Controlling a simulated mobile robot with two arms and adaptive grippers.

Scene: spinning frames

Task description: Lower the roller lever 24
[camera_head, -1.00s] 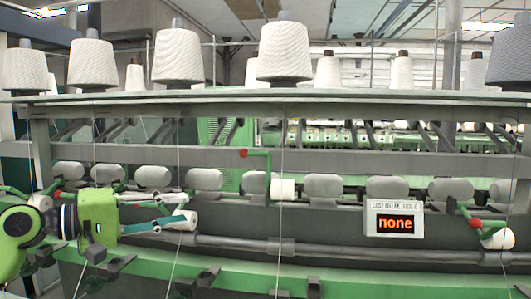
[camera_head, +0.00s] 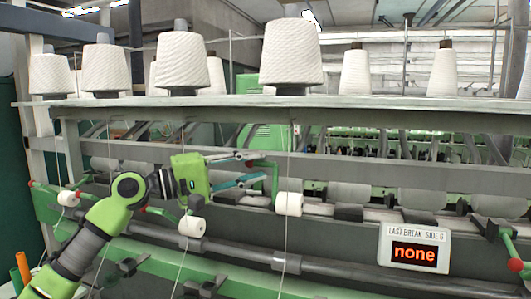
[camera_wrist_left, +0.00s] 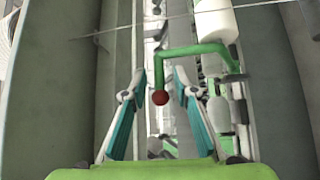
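A raised green roller lever (camera_head: 275,178) with a red ball end stands at the middle of the spinning frame in the head view, with a white roller (camera_head: 289,203) at its lower end. No number is readable on it. My left gripper (camera_head: 255,167) is at its upper end. In the left wrist view the lever (camera_wrist_left: 200,50) bends down to its red ball (camera_wrist_left: 160,97), which appears between the two open fingers of my left gripper (camera_wrist_left: 160,78). I cannot tell whether a finger touches it. My right gripper is out of view.
Other green levers with red balls and white rollers (camera_head: 192,226) sit lower along the frame. Yarn cones (camera_head: 290,52) stand on the top shelf (camera_head: 350,106). A display (camera_head: 413,248) reads "none". Thin threads run down past my arm, and a grey rail (camera_head: 330,268) crosses below.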

